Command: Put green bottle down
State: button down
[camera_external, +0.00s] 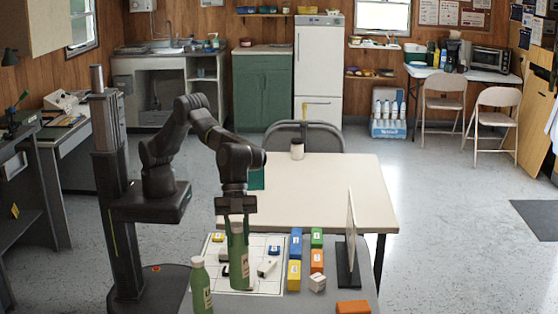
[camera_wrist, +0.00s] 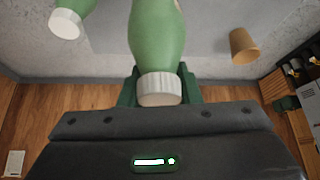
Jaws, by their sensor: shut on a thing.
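A green bottle (camera_external: 240,268) with a pale label is upright under my gripper (camera_external: 237,216), over the table with the white sheet. My gripper is shut on its upper part; I cannot tell whether its base touches the sheet. In the wrist view the bottle (camera_wrist: 158,32) points its white cap toward me, between the dark green jaws (camera_wrist: 160,86). A second green bottle (camera_external: 201,290) with a white cap stands to the left, apart from the held one. Its white cap (camera_wrist: 66,23) shows at the wrist view's upper left.
Right of the sheet (camera_external: 218,252) are blue (camera_external: 296,243), yellow (camera_external: 294,275), green (camera_external: 316,238) and orange (camera_external: 317,262) blocks, and a thin upright panel (camera_external: 351,235). A cream table (camera_external: 330,190) stands behind. A tan cup (camera_wrist: 243,46) shows in the wrist view.

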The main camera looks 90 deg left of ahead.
jog(key=w+a+n+t+y, duration=0.25)
jog(key=w+a+n, duration=0.35)
jog(key=w+a, duration=1.7)
jog(key=w+a+n+t+y, duration=0.1)
jog(key=w+a+n, duration=0.2)
jog(key=a, duration=0.9)
jog(key=w+a+n+y+p, duration=0.1)
jog(key=w+a+n, duration=0.15)
jog(key=a, duration=0.95)
jog(key=w+a+n+t, duration=0.1)
jog(key=w+a+n, duration=0.15)
jog(key=a, duration=0.95)
jog(key=s+a+n+y+p, duration=0.1)
jog(key=s+a+n+y, duration=0.2)
jog(key=a, duration=1.5)
jog(key=s+a+n+y, duration=0.1)
jog(key=s+a+n, duration=0.3)
jog(key=a, duration=1.4)
jog(key=s+a+n+g+y, duration=0.25)
jog(key=s+a+n, duration=0.45)
jog(key=s+a, duration=1.45)
notch_tip(320, 180, down, 10)
jog(key=w+a+p, duration=0.1)
jog(key=a, duration=0.1)
jog(key=shift+p, duration=0.4)
jog(key=c, duration=1.1)
grip_release()
jog(key=shift+o, duration=0.2)
